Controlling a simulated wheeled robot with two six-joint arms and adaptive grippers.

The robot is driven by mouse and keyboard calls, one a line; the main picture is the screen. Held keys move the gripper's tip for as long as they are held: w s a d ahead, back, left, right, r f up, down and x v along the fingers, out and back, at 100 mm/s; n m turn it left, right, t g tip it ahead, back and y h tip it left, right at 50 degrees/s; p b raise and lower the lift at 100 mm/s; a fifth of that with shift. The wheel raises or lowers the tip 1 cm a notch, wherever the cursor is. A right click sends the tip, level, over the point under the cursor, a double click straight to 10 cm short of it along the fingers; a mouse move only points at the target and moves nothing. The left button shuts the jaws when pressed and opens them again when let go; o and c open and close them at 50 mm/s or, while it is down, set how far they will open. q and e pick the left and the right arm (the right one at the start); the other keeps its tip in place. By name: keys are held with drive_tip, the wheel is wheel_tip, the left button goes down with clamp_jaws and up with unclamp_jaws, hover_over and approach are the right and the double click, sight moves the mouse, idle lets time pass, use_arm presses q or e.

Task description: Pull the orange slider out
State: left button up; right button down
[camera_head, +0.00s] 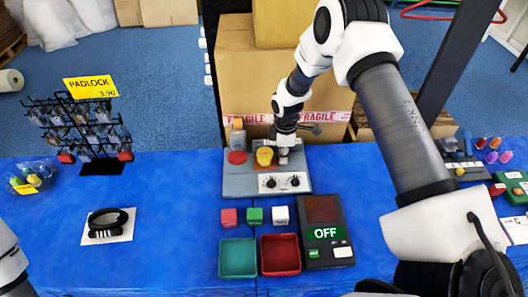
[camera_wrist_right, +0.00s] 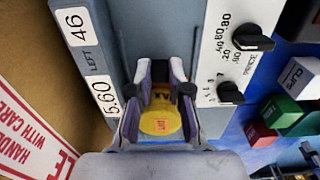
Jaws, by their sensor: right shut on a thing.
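A grey control panel (camera_head: 236,185) stands at the back edge of the blue table. It carries a red round button (camera_head: 237,157), a yellow round part (camera_head: 264,156) and two black knobs. My right gripper (camera_head: 284,152) reaches down onto the panel just right of the yellow part. In the right wrist view its fingers (camera_wrist_right: 166,80) are closed in around a small orange piece, the orange slider, mostly hidden between them. The yellow part (camera_wrist_right: 160,121) shows between the fingers, nearer the palm. My left gripper is out of view.
Red, green and white cubes stand in front of the panel, with a green tray (camera_head: 238,275), a red tray (camera_head: 281,271) and a scale (camera_head: 324,256). Fragile cartons (camera_head: 235,70) stand behind. A padlock rack (camera_head: 85,130) stands at left.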

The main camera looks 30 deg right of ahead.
sight(294, 161)
drive_tip(key=d, duration=0.1)
drive_tip(key=s+d, duration=0.1)
drive_tip(key=d, duration=0.1)
drive_tip(key=shift+s+p, duration=0.2)
drive_tip(key=shift+p, duration=0.1)
drive_tip(key=c, duration=1.1)
unclamp_jaws()
drive_tip(key=shift+s+d+f, duration=0.1)
drive_tip(key=shift+d, duration=0.1)
